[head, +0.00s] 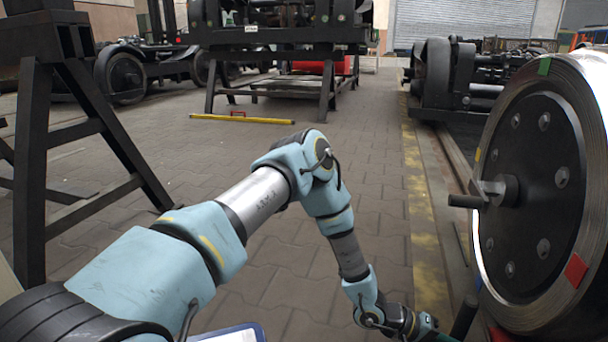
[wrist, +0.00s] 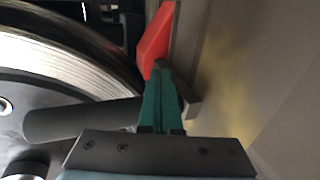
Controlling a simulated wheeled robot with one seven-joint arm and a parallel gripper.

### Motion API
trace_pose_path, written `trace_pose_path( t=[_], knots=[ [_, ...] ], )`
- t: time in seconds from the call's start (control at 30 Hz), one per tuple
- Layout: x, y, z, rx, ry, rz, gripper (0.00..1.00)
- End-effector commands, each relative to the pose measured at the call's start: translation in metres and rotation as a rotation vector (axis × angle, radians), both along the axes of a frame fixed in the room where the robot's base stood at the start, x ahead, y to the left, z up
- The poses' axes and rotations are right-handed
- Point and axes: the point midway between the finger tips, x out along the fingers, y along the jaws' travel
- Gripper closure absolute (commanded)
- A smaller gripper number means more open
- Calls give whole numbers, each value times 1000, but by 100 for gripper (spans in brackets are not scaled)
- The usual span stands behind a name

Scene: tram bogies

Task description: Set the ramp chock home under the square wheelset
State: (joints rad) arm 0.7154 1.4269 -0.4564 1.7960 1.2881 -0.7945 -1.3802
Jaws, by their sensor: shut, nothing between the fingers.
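The large dark wheel (head: 530,190) with a bright steel rim stands at the right in the head view. Its face carries red, green and yellow marks. In the wrist view its rim (wrist: 60,50) fills the upper left. A red-orange wedge, the ramp chock (wrist: 156,38), lies beside the rim in the wrist view. My gripper (wrist: 161,72) is shut, with its green fingertips at the near end of the chock; I cannot tell whether they touch it. In the head view my gripper (head: 434,330) is low, left of the wheel's foot. The chock's contact with the wheel is unclear.
A dark rod (wrist: 80,120) crosses left of my fingers in the wrist view. A hub with a handle (head: 485,195) juts from the wheel's face. A black trestle (head: 40,150) stands at left. A yellow bar (head: 242,120) lies on the floor. The middle paving is clear.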

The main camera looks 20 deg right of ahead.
Motion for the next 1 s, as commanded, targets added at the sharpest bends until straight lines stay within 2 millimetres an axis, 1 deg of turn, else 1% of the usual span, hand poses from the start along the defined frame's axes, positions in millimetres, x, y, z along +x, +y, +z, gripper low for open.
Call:
trace_pose_path(
  t=[0.1,1.0],
  knots=[
    [5,-3,0,-1,-2,2,100],
    [12,-8,0,0,-1,3,100]
  ],
)
